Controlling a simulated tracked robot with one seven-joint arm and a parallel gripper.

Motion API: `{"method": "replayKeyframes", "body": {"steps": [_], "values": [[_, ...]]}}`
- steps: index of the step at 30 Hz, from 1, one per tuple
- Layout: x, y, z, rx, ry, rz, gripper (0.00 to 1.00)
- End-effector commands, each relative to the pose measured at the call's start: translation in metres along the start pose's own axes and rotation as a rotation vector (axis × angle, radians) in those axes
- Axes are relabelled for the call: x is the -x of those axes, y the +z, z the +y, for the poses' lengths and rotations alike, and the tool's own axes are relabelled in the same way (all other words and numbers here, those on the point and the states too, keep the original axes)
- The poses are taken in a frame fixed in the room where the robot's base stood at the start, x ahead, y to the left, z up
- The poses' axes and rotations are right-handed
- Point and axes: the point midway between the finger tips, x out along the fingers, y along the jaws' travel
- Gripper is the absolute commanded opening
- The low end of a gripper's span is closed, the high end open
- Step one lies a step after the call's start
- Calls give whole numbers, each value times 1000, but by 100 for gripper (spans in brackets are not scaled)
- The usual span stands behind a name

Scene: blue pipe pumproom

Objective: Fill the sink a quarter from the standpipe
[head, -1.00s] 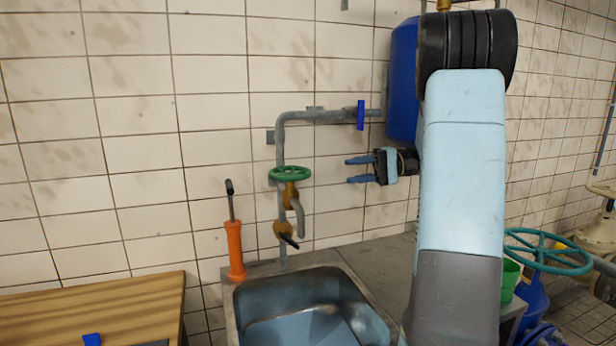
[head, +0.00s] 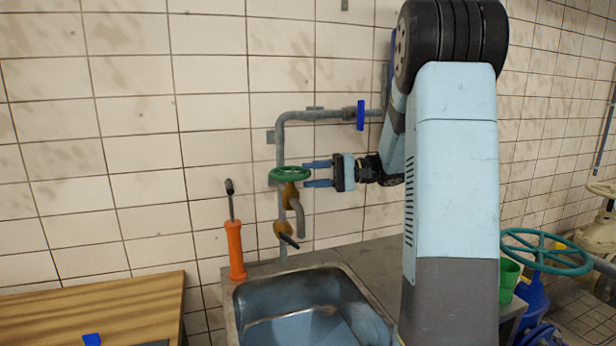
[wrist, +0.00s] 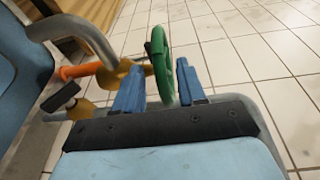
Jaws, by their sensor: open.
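The grey standpipe (head: 280,150) runs along the tiled wall and down behind the sink. It carries a green handwheel (head: 290,174) above a brass tap with a bent spout (head: 299,218), and a lower brass valve with a dark lever (head: 288,241). The steel sink (head: 345,279) lies below the spout; a pale blue surface shows inside, and I cannot tell whether it is water. My gripper (head: 318,173) is open, with its blue fingers pointing left at the green handwheel. In the wrist view the green wheel (wrist: 161,62) stands edge-on between and beyond the fingertips (wrist: 157,78); contact is unclear.
An orange-handled tool (head: 235,250) stands at the sink's left back corner. A blue handwheel (head: 361,115) sits on the upper pipe. A wooden table (head: 90,305) is at left. A green bucket (head: 508,280) and a teal wheel (head: 545,252) are at right.

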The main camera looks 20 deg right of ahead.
Motion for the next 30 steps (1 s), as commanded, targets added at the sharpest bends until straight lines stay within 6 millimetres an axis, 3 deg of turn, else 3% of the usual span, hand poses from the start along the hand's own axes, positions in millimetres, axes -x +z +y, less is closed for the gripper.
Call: {"method": "replayKeyframes", "body": {"steps": [6, 15, 27, 30], "values": [[-14, 0, 0, -1, 0, 1, 40], [-16, 0, 0, -1, 0, 1, 40], [-15, 0, 1, -2, 0, 1, 2], [-15, 0, 1, -3, 1, 1, 0]]}}
